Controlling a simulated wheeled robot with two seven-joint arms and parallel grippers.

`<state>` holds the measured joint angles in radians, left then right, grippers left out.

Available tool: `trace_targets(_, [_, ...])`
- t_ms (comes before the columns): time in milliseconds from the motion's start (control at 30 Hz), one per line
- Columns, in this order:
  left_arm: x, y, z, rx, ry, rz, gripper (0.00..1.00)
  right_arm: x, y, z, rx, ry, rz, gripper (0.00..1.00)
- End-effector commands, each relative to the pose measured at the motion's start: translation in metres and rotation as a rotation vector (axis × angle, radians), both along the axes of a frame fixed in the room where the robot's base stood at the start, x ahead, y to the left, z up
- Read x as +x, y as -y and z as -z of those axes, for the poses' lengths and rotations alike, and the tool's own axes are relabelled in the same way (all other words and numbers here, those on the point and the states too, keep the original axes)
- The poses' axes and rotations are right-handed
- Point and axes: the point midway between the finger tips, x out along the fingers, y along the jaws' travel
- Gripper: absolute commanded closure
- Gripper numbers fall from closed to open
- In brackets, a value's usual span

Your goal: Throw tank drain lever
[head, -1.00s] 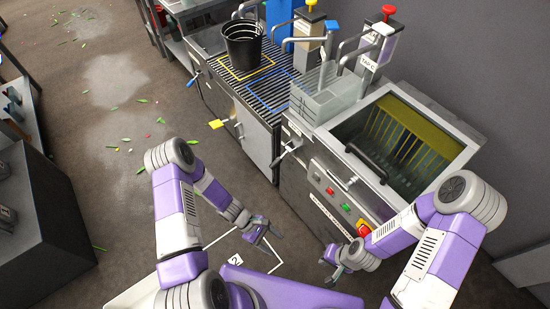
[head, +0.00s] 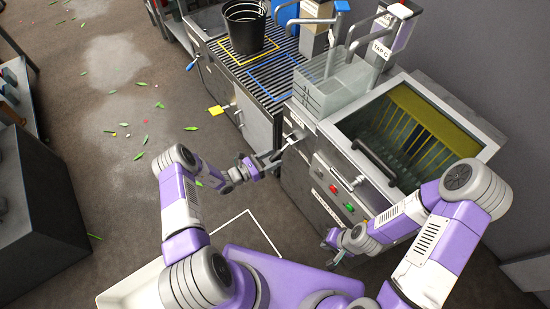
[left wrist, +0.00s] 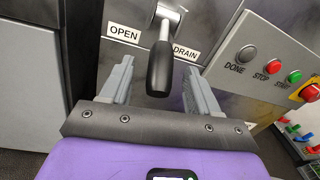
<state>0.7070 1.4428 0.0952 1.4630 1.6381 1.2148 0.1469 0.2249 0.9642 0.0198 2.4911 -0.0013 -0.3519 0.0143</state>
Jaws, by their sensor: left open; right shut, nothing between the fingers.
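The drain lever (left wrist: 162,65) has a metal pivot and a black grip that hangs down in the left wrist view. An OPEN label (left wrist: 124,34) is at its left and a DRAIN label (left wrist: 186,50) at its right. My left gripper (head: 272,160) is open at the front of the tank cabinet. In the left wrist view its fingers stand one on each side of the lever's grip, with gaps showing. Whether the grip lies fully between them in depth I cannot tell. My right gripper (head: 332,249) is shut and empty, low by the cabinet front.
The tank (head: 375,130) with a yellow grid inside is at the right. A panel with DONE, STOP (left wrist: 273,66) and START buttons lies right of the lever. A black bucket (head: 244,27) stands on the slatted bench.

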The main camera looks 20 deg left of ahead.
Motion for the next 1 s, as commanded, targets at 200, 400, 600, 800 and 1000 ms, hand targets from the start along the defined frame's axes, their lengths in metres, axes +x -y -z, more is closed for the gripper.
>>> trace_targets(200, [0.011, 0.0107, 0.0005, 0.001, -0.001, 0.001, 0.39, 0.0002, 0.0, 0.0039, 0.0, 0.0, 0.0, 1.0])
trace_targets(400, [0.0115, 0.0111, 0.0, 0.001, -0.001, 0.0, 0.39, 0.0002, -0.0001, 0.0037, 0.0, 0.0, 0.0, 1.0])
trace_targets(600, [0.0113, 0.011, -0.0001, 0.001, -0.001, 0.0, 0.63, 0.0002, -0.0001, 0.0037, 0.0, 0.0, 0.0, 1.0])
trace_targets(800, [0.0113, 0.0111, -0.0001, 0.001, -0.001, 0.001, 0.94, 0.0002, -0.0001, 0.0037, 0.0, 0.0, 0.0, 1.0])
trace_targets(1000, [0.0111, 0.0109, -0.0002, 0.001, -0.001, 0.001, 1.0, 0.0002, 0.0, 0.0036, 0.0, 0.0, 0.0, 1.0])
